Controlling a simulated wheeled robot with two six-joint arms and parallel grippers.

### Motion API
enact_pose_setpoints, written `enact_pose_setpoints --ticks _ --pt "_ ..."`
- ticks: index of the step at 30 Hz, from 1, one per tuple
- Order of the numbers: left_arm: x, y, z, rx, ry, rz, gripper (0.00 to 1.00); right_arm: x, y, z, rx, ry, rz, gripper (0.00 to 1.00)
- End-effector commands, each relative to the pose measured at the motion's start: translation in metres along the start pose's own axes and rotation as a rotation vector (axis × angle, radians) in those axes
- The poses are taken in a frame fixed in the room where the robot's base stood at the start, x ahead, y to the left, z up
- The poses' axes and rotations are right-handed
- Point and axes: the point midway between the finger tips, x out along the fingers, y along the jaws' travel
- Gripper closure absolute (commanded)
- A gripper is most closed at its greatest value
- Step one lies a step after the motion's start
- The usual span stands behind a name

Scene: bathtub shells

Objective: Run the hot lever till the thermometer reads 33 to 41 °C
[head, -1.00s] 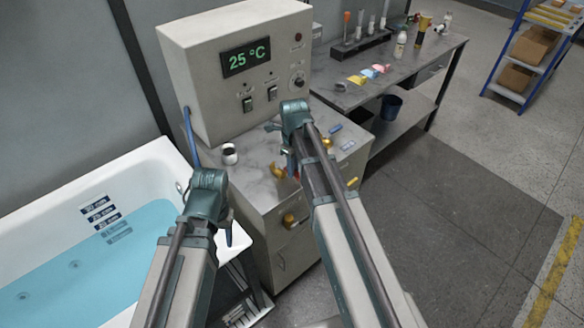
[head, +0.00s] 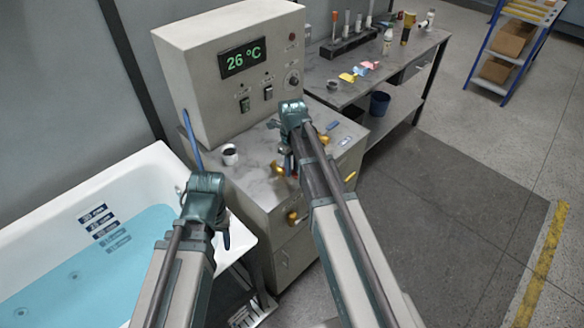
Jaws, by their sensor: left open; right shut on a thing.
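The thermometer display (head: 243,58) on the grey control box reads 26 °C. Brass-coloured fittings (head: 277,168) show on the cabinet top. My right gripper (head: 290,164) is shut at these fittings, on what looks like a brass lever; its own arm hides most of the grip. I cannot make out the lever's angle. My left gripper (head: 226,237) is open and empty beside the tub's right rim, its fingers partly hidden by the wrist. The white bathtub (head: 150,158) at the left holds blue water (head: 75,270), with several level labels on its inner wall.
The control box (head: 190,75) has two switches and a knob. A small white cup (head: 230,154) and small blue items lie on the cabinet top (head: 255,150). A workbench (head: 345,95) with tubes and coloured cards stands behind, with a blue bin (head: 379,103) below.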

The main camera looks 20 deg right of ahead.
Motion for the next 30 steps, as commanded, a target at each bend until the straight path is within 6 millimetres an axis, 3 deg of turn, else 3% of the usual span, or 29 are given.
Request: enact_pose_setpoints --ticks 2,3,8,20,30 --pt "0.000 0.000 0.000 0.000 0.000 0.000 0.50 0.000 0.001 0.000 0.002 -0.002 0.002 1.00" --pt "0.000 0.000 0.000 0.000 0.000 0.000 0.50 0.000 0.001 0.000 0.002 -0.002 0.003 0.73" --pt "0.000 0.000 0.000 0.000 0.000 0.000 0.50 0.000 0.001 0.000 0.001 -0.001 0.002 0.45" --pt "-0.002 0.000 0.000 0.000 0.000 0.000 0.50 -0.002 0.001 0.000 0.000 -0.001 0.001 0.45" --pt "-0.033 -0.003 0.002 0.001 0.000 0.000 0.50 -0.033 0.000 0.000 0.000 -0.001 0.001 0.45"
